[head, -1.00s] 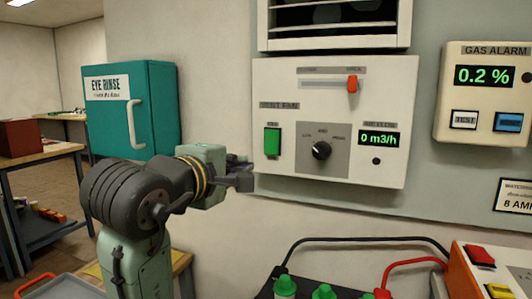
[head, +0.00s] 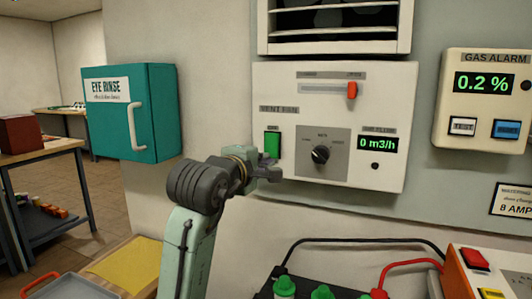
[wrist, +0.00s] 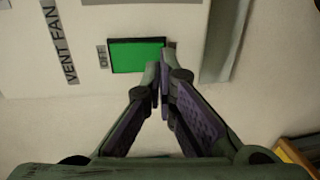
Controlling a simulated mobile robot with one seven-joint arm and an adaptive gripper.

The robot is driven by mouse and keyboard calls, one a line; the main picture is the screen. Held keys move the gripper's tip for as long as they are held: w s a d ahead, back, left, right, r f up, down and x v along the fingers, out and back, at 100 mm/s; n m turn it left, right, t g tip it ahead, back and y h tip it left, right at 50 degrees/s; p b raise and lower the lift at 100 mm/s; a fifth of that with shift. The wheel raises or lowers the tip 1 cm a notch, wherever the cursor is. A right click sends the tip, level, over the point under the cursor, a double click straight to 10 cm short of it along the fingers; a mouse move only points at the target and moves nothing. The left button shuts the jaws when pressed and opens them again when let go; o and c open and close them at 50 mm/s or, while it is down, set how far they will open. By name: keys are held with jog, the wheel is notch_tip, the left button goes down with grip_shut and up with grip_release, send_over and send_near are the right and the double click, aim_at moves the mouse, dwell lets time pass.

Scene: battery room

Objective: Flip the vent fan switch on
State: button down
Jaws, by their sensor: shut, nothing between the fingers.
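The vent fan panel (head: 390,90) is a white wall box labelled VENT FAN. Its green rocker switch (head: 272,145) sits at the left under a small label. The airflow display (head: 377,144) reads 0 m3/h. My gripper (head: 276,174) is shut and empty, just below the switch in the head view. In the wrist view, the closed fingertips (wrist: 161,84) overlap the lower right edge of the green switch (wrist: 137,55). I cannot tell whether they touch it.
A black knob (head: 320,155) sits right of the switch, and an orange slider handle (head: 351,90) is above at the right. The gas alarm (head: 485,100) hangs further right. The teal eye rinse cabinet (head: 165,115) is left. Green-capped batteries and cables are below.

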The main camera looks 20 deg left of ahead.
aim_at(271, 146)
jog(key=shift+w+f, duration=0.15)
jog(key=shift+w, duration=1)
jog(key=shift+w+t, duration=0.4)
jog(key=shift+t, duration=0.1)
jog(key=shift+f, duration=0.15)
